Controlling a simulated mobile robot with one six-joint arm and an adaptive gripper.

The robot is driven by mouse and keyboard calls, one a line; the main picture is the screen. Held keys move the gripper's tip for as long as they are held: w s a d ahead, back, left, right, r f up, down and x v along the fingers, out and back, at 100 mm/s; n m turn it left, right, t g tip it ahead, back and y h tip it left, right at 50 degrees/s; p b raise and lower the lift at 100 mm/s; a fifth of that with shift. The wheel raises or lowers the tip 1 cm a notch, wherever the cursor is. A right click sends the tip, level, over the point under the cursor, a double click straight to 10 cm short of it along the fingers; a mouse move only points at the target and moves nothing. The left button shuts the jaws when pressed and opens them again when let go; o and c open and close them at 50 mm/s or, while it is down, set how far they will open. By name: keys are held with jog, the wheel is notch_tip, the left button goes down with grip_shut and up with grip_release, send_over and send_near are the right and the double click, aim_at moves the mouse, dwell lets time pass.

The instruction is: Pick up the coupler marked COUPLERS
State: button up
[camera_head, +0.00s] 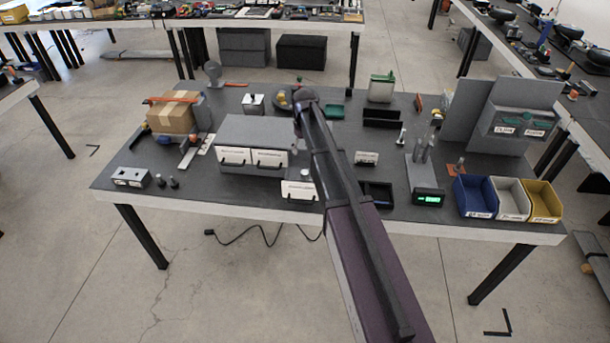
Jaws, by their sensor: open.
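I cannot make out a coupler, and no label is sharp enough to read as COUPLERS. A grey drawer cabinet (255,130) stands on the dark workbench, with white labelled drawer fronts (233,156) and (270,159). A lower labelled front (298,190) sits further forward, partly beside my arm; I cannot tell whether it is a pulled-out drawer. A small white labelled block (367,158) stands right of my arm. My arm reaches from the bottom right over the bench.
Blue (473,196), white (508,199) and yellow (543,202) bins line the right front edge. A cardboard box (172,116) stands at the left. A device with a green display (428,200) and dark trays (381,117) are right of my arm.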

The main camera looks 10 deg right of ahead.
aim_at(305, 172)
jog(key=shift+f, duration=0.1)
notch_tip(305, 172, down, 8)
jog(key=b, duration=0.8)
jog(key=shift+f+b, duration=0.2)
jog(key=shift+b, duration=0.1)
jog(key=shift+f, duration=0.1)
dwell(0.4)
jog(key=shift+s+d+f+b, duration=0.1)
jog(key=shift+s+f+b, duration=0.05)
jog(key=shift+f+b, duration=2.45)
jog(key=shift+r, duration=0.1)
grip_shut()
